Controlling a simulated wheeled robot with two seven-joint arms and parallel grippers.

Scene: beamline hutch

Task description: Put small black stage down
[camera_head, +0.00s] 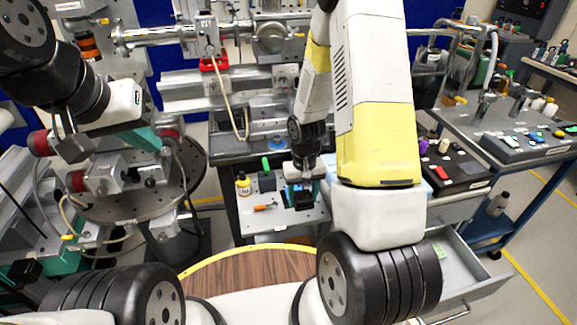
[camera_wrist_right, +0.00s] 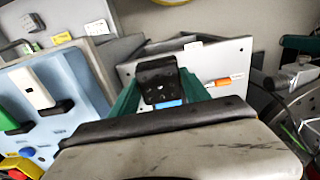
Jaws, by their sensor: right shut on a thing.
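The small black stage (camera_wrist_right: 158,80) is held between the two teal fingers of my right gripper (camera_wrist_right: 160,94). In the head view the stage (camera_head: 303,200) shows below the right gripper (camera_head: 303,184), over the front right part of a light grey plate (camera_head: 262,222). I cannot tell whether its underside touches the plate. A blue patch shows by the stage in the right wrist view. My left gripper (camera_head: 146,138) is at the left, above a round dark table, far from the stage. Its teal fingers are partly seen, so its opening is unclear.
On the plate stand a yellow bottle (camera_head: 243,184), a dark block with a green top (camera_head: 267,180) and an orange item (camera_head: 264,208). An open grey drawer (camera_head: 470,262) lies at right. Beamline rails and a red-based mount (camera_head: 213,63) stand behind. The plate's front left is clear.

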